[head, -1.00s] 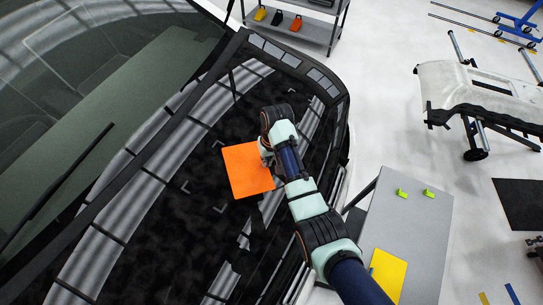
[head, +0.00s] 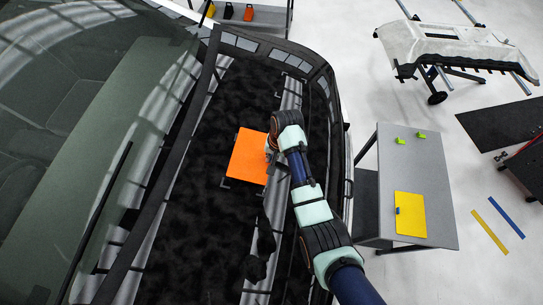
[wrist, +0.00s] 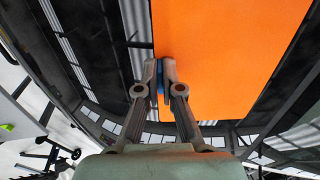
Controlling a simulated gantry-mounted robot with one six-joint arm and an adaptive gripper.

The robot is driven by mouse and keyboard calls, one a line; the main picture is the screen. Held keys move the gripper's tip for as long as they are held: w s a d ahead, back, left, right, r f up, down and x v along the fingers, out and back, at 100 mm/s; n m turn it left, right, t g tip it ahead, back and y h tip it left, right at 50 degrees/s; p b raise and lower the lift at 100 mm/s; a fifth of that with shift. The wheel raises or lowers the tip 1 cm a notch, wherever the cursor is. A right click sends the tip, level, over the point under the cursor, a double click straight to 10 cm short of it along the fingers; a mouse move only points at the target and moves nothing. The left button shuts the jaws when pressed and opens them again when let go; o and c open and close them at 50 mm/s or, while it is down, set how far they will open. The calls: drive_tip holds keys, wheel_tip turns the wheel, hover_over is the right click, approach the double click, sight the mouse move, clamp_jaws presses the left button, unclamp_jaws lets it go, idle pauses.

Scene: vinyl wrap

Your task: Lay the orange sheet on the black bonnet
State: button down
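The orange sheet (head: 248,157) is flat over the middle of the black bonnet (head: 200,225), with small corner marks (head: 225,184) showing at its lower edge. I cannot tell whether it touches the bonnet or hovers just above. My gripper (head: 271,150) is at the sheet's right edge, partly hidden by my arm. In the wrist view my gripper (wrist: 160,72) is shut on a narrow blue tab (wrist: 160,85) at the edge of the orange sheet (wrist: 225,50), which extends up and right over the bonnet.
The windscreen (head: 75,130) is on the left. A pale bumper on a stand (head: 450,48) is at upper right.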

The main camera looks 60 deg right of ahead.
drive_tip(key=shift+w+a+f+b, duration=0.1)
drive_tip(key=shift+w+f+b, duration=0.1)
drive_tip(key=shift+f+b, duration=1)
drive_tip(key=shift+w+a+f+b, duration=0.1)
drive_tip(key=shift+w+f+b, duration=0.1)
drive_tip(key=shift+f+b, duration=0.95)
drive_tip(key=shift+w+a+f+b, duration=0.1)
drive_tip(key=shift+w+f+b, duration=0.1)
drive_tip(key=shift+f+b, duration=1)
drive_tip(key=shift+f, duration=0.6)
drive_tip(key=c, duration=1.2)
unclamp_jaws()
drive_tip(key=shift+c, duration=0.2)
drive_tip(key=shift+w, duration=0.1)
